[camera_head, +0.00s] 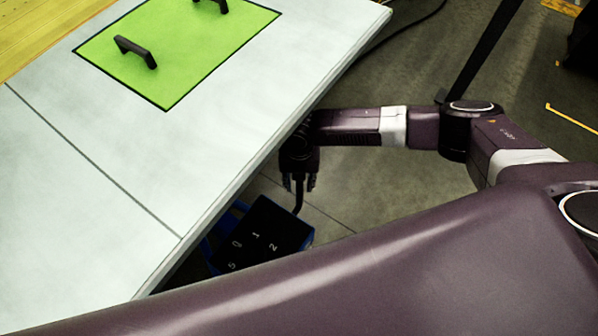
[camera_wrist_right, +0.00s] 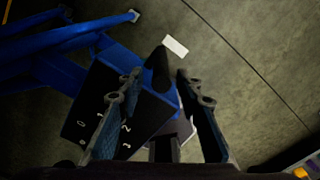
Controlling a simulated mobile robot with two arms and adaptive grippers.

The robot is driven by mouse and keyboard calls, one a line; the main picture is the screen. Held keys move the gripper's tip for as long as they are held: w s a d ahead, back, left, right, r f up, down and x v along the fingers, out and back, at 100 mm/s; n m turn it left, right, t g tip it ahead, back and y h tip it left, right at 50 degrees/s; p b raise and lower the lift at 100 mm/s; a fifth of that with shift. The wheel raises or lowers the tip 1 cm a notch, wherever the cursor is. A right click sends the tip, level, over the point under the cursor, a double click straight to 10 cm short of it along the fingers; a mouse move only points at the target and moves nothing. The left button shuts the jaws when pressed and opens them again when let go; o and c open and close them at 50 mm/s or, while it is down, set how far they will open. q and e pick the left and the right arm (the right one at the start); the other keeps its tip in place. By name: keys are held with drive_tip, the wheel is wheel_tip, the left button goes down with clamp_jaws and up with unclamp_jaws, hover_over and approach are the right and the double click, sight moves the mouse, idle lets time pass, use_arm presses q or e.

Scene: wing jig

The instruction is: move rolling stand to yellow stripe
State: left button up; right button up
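The rolling stand shows partly below the table edge, with a black numbered panel (camera_head: 262,238) on a blue frame (camera_head: 215,245). In the right wrist view the panel (camera_wrist_right: 105,115) and blue frame (camera_wrist_right: 75,40) lie left of centre. A dark upright handle (camera_wrist_right: 160,70) rises from the stand. My right gripper (camera_head: 299,186) is above the panel. Its fingers (camera_wrist_right: 160,90) are apart, with the handle between their tips and small gaps showing on both sides. A thin yellow stripe (camera_head: 572,118) marks the floor at the right. My left gripper is not in view.
A large white table (camera_head: 60,175) fills the left, with a green panel (camera_head: 165,60) carrying black handles. Its edge overhangs part of the stand. A black cable (camera_head: 410,24) lies on the floor. Open concrete floor (camera_head: 390,190) lies right of the table.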

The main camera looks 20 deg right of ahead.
sight(299, 192)
drive_tip(key=f, duration=0.3)
drive_tip(key=shift+w+d+f, duration=0.1)
drive_tip(key=shift+w+d, duration=0.05)
drive_tip(key=shift+w, duration=0.15)
wheel_tip(299, 192, down, 2)
drive_tip(key=shift+f, duration=1.05)
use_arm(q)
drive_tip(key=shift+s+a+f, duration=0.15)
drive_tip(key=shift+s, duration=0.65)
use_arm(e)
clamp_jaws()
